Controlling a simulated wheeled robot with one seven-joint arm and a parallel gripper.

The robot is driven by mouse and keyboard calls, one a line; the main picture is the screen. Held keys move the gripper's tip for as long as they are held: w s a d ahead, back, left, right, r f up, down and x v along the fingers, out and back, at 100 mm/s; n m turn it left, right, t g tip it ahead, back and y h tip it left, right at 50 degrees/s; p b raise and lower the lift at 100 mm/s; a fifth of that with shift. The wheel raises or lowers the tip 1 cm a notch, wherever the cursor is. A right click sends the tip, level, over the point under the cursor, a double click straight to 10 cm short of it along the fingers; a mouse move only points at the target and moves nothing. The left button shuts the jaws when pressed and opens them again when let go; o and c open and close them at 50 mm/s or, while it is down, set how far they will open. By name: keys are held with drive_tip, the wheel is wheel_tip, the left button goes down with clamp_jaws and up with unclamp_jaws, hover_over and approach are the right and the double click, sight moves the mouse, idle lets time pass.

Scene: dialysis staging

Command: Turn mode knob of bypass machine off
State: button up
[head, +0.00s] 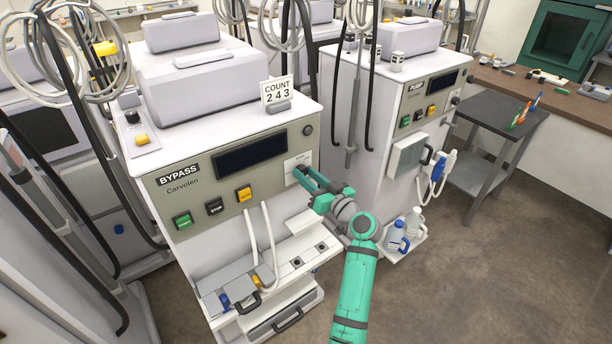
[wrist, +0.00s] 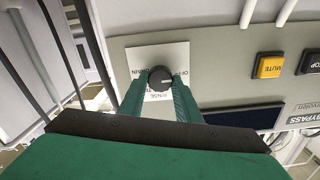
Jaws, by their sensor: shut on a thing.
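The bypass machine (head: 222,175) stands at centre left in the head view, with a "BYPASS" label on its grey-green front panel. Its mode knob (wrist: 160,78) is round and dark, on a white label plate (wrist: 152,56) with lettering such as "OFF" partly hidden by the fingers. A small pale mark on the knob points to the right in the wrist view. My gripper (wrist: 158,90) has its two green fingers on either side of the knob, shut on it. In the head view, my gripper (head: 305,178) reaches the panel's right end and mostly hides the knob.
Green, black "STOP" and yellow "MUTE" buttons (head: 244,194) and a dark display (head: 250,153) share the panel. White hoses hang below. A second machine (head: 388,120) stands to the right, with bottles (head: 402,232) on its shelf. Open floor lies at lower right.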

drive_tip(key=shift+d, duration=0.15)
drive_tip(key=o, duration=1.1)
drive_tip(key=shift+c, duration=0.2)
drive_tip(key=v, duration=1)
drive_tip(key=shift+s, duration=0.4)
drive_tip(key=shift+d, duration=0.1)
